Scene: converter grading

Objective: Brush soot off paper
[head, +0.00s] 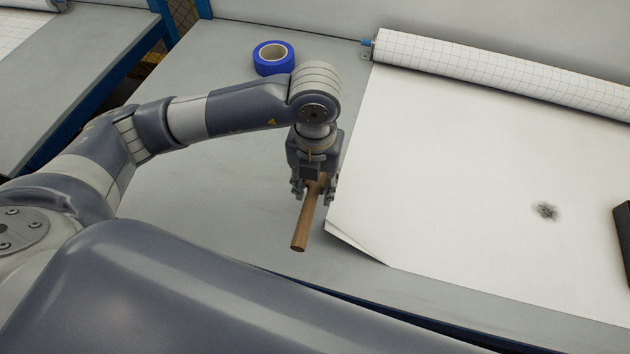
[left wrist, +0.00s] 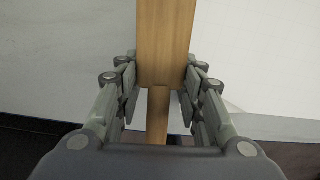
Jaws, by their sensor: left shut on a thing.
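White paper (head: 450,160) lies over the right part of the bench, with its near left corner slightly curled. A dark soot smudge (head: 546,211) lies on the paper toward the right. My left gripper (head: 314,190) is at the paper's left edge, shut on a wooden-handled tool (head: 304,225), whose round handle sticks out toward the near side. In the left wrist view, the left gripper (left wrist: 157,85) has its fingers on both sides of the wood (left wrist: 165,40), a wide part above and a narrower part below. No bristles show. My right gripper is out of view.
A gridded paper roll (head: 500,75) lies along the back of the bench. A blue tape roll (head: 272,57) stands behind my left wrist. A dark object (head: 623,235) is cut off at the right edge.

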